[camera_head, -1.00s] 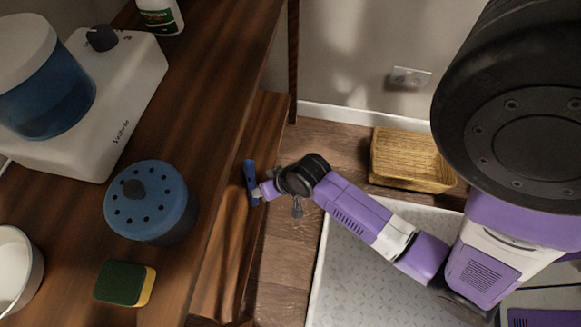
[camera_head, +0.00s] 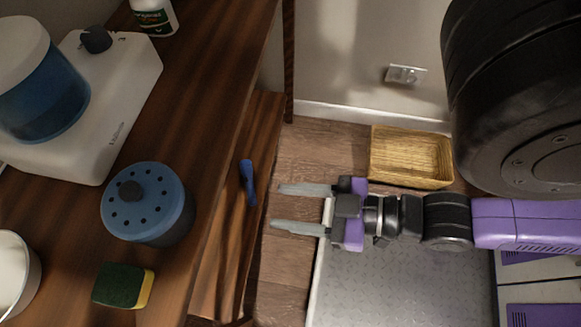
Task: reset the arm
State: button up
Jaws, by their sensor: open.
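My gripper (camera_head: 278,207) is open, its two grey fingers pointing left with nothing between them. It is above the floor and the edge of my grey base platform, right of the wooden furniture. My purple and black arm (camera_head: 450,220) stretches in from the right. A small blue object (camera_head: 248,183) lies on the lower wooden shelf (camera_head: 225,240), to the left of the fingertips and apart from them.
On the wooden tabletop (camera_head: 190,90) at left are a blue-lidded round container (camera_head: 145,205), a green and yellow sponge (camera_head: 122,286), a white machine with a blue tank (camera_head: 110,105), a white bowl (camera_head: 15,275) and a bottle (camera_head: 157,15). A wicker basket (camera_head: 410,157) sits on the floor by the wall.

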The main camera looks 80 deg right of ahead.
notch_tip(320, 180, up, 24)
jog(key=p, duration=2.4)
jog(key=shift+r+p, duration=0.25)
jog(key=shift+p, duration=0.1)
